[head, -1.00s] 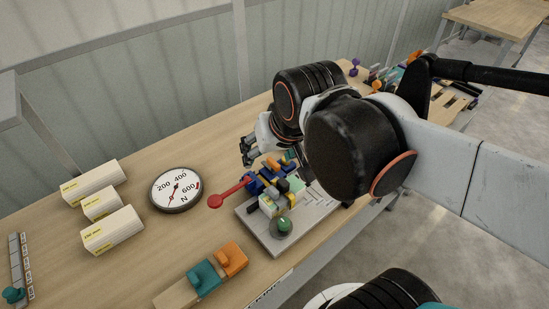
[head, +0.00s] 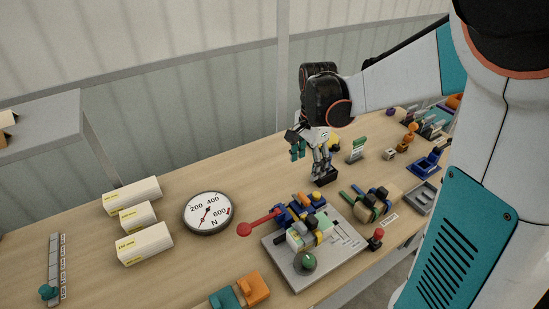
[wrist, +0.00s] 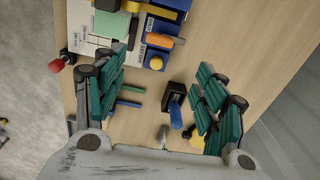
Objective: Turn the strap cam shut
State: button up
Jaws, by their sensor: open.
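A tan block (head: 366,212) with green and blue straps and dark fittings stands right of the grey fixture plate in the head view. Blue and green strap ends (wrist: 126,104) show in the wrist view; my left finger hides much of that block. A small black block (head: 327,180) stands under my gripper (head: 320,170). In the wrist view the black block (wrist: 173,92) carries a blue lever (wrist: 176,115). I cannot tell which fitting is the strap cam. My gripper (wrist: 163,88) is open, its teal-padded fingers spread on both sides of the black block, with nothing held.
The fixture plate (head: 290,272) carries colourful blocks and a red-knobbed lever (head: 245,229). A red-topped post (head: 376,238) stands near the table edge. A round gauge (head: 208,212) and several pale boxes (head: 145,243) are left. Bare table lies behind the gauge.

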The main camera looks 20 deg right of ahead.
aim_at(304, 196)
jog(key=f+b, duration=0.4)
jog(key=f, duration=1)
jog(key=shift+w+f, duration=0.2)
jog(key=c, duration=1.1)
